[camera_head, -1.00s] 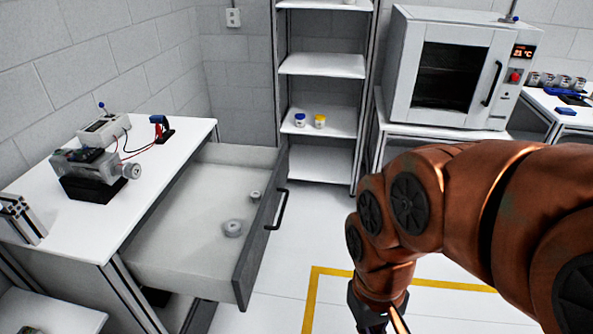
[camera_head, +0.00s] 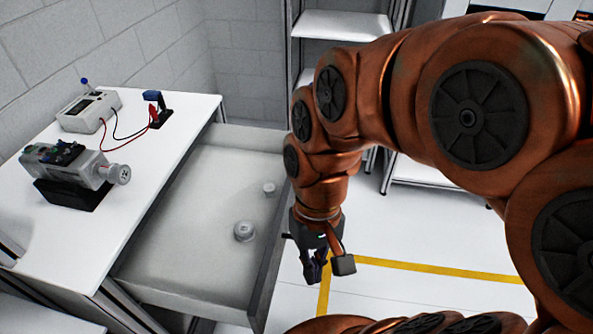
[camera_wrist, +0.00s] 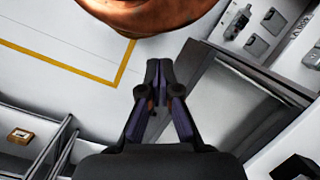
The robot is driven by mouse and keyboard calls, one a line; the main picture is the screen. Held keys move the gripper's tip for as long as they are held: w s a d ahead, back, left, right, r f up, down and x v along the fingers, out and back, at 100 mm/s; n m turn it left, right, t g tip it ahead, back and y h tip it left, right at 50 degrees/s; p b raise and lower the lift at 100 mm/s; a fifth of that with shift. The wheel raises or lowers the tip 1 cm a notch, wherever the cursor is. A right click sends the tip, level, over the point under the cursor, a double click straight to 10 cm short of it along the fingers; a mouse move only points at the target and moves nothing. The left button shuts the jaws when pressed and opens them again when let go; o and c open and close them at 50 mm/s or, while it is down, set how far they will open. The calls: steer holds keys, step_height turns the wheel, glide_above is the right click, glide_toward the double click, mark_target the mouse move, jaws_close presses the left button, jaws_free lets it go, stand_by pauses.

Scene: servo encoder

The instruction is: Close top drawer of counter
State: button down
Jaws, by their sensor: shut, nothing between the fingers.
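The counter (camera_head: 165,130) stands at the left in the head view with a white top. Its top drawer (camera_head: 190,230) is pulled out to the right, and two small round grey parts (camera_head: 244,231) lie in it. The drawer's front panel (camera_head: 268,268) shows as a dark edge; its handle is hidden from this angle. My gripper (camera_head: 317,276) points down just to the right of the front panel, apart from it as far as I can tell. In the wrist view, the gripper (camera_wrist: 159,68) is shut and empty, with the drawer (camera_wrist: 235,105) to its right.
A grey motor unit (camera_head: 75,170), a meter (camera_head: 90,110) and a small stand with red clips (camera_head: 155,108) sit on the counter. A shelf (camera_head: 340,25) stands behind. The floor (camera_head: 420,300) with yellow tape (camera_head: 440,268) is open to the right.

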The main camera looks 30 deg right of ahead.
steer(key=w+a+f+m+y+b, duration=0.1)
steer(key=w+a+m+y+b, duration=0.15)
steer(key=w, duration=0.45)
steer(key=w+a+f+m+y+b, duration=0.2)
steer(key=w+m+y, duration=0.15)
steer(key=w, duration=0.25)
steer(key=w+d+f+m+t+y+b, duration=0.2)
steer(key=w+d+f+m, duration=0.1)
steer(key=w+d, duration=0.3)
steer(key=w+d+f+m+t+y+b, duration=0.2)
steer(key=w+d+f+m+y, duration=0.1)
steer(key=w+d, duration=0.3)
steer(key=w+d+f+m+t+y+b, duration=0.2)
steer(key=w+d+f+m+y, duration=0.1)
steer(key=d, duration=0.4)
steer(key=shift+w+m, duration=0.9)
steer(key=shift+w, duration=0.5)
steer(key=d+f+m+t+b, duration=0.2)
steer(key=d+f+m+t, duration=0.25)
steer(key=d, duration=0.35)
steer(key=d+f+m+t+b, duration=0.1)
steer(key=d+f+m+t, duration=0.2)
steer(key=d+f, duration=0.4)
steer(key=x, duration=1.3)
steer(key=shift+w+d+h, duration=0.35)
steer(key=shift+h, duration=0.05)
steer(key=shift+g, duration=0.25)
